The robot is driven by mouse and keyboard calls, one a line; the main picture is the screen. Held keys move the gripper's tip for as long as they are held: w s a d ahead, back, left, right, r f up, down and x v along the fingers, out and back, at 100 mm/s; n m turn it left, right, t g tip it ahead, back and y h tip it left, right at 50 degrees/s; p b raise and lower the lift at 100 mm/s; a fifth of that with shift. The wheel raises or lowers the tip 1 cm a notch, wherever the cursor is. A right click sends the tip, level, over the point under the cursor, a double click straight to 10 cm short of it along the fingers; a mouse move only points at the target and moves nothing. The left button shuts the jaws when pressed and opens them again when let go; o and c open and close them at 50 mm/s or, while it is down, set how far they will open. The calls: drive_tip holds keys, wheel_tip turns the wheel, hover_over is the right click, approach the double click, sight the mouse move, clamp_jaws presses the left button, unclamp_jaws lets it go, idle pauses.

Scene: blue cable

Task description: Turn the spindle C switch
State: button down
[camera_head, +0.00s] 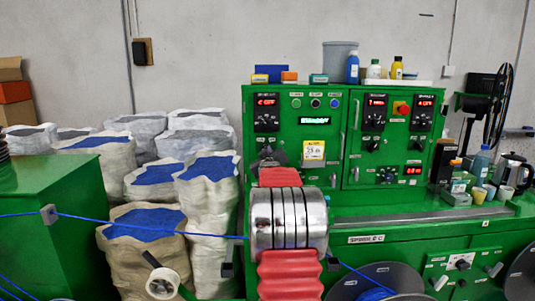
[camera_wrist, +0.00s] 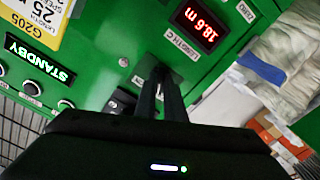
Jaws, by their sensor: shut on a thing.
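My gripper (camera_head: 268,152) reaches the left part of the green control panel (camera_head: 340,170), below the red display reading C OFF (camera_head: 266,101). In the wrist view, my gripper's two dark fingers (camera_wrist: 163,78) are close together against the green panel. They are shut on a small dark knob, taken as the spindle C switch, mostly hidden between the fingertips. Its own label cannot be read. A LENGTH C label (camera_wrist: 183,43) and a red display reading 18.6 m (camera_wrist: 198,22) are close by. My wrist and arm hide part of the panel in the head view.
A STANDBY display (camera_wrist: 40,60) and several push buttons (camera_wrist: 33,87) are near my gripper. A blue cable (camera_head: 150,228) runs across the front at arm level. White sacks (camera_head: 206,225) stand at left, and a green cabinet (camera_head: 55,205) is further left.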

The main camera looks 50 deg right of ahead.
drive_tip(key=shift+w+a+f, duration=0.15)
drive_tip(key=shift+f, duration=0.1)
drive_tip(key=c, duration=1.8)
unclamp_jaws()
drive_tip(key=shift+r, duration=0.2)
drive_tip(key=shift+c, duration=0.2)
drive_tip(key=v, duration=1.4)
drive_tip(key=shift+f, duration=0.1)
